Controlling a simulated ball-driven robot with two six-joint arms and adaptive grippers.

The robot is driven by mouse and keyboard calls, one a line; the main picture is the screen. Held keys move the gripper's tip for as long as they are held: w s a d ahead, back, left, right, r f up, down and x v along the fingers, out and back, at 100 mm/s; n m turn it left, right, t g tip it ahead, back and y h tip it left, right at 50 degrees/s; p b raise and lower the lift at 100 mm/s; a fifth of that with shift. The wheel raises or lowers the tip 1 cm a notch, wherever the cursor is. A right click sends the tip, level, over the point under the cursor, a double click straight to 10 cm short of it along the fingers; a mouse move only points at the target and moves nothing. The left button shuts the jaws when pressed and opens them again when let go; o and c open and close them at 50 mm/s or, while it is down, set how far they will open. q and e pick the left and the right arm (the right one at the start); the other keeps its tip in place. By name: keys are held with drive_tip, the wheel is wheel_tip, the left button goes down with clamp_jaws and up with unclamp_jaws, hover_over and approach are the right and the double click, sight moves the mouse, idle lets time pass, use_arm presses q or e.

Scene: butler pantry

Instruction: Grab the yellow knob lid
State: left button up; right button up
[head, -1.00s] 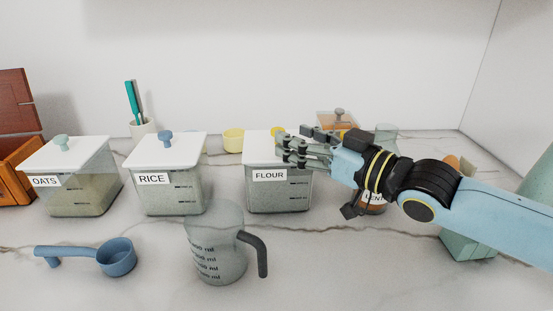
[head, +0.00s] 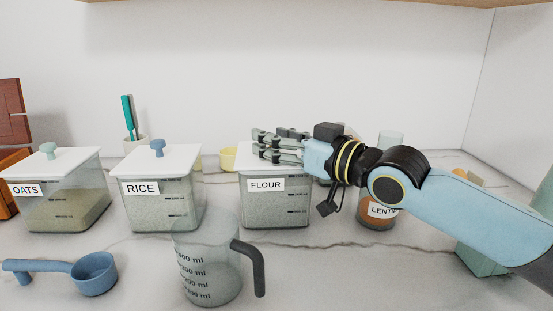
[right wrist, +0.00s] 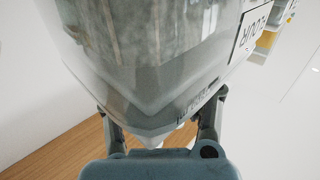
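The flour canister (head: 275,210), a clear box with a white lid (head: 246,163), stands right of centre in the head view. No yellow knob is visible; my right gripper hides the middle of this lid. My right gripper (head: 258,144) is above the lid, its fingers pointing left and spread apart, with nothing seen between them. In the right wrist view the flour canister (right wrist: 150,60) appears upside down and fills the middle, with the fingers on either side; their tips are hard to make out. My left gripper is not in view.
The rice canister (head: 155,205) with a blue knob and the oats canister (head: 60,205) with a green knob stand to the left. A measuring jug (head: 207,265) and blue scoop (head: 95,273) are in front. A lentils jar (head: 377,220) is right; a yellow cup (head: 228,158) is behind.

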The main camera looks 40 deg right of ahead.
clamp_jaws()
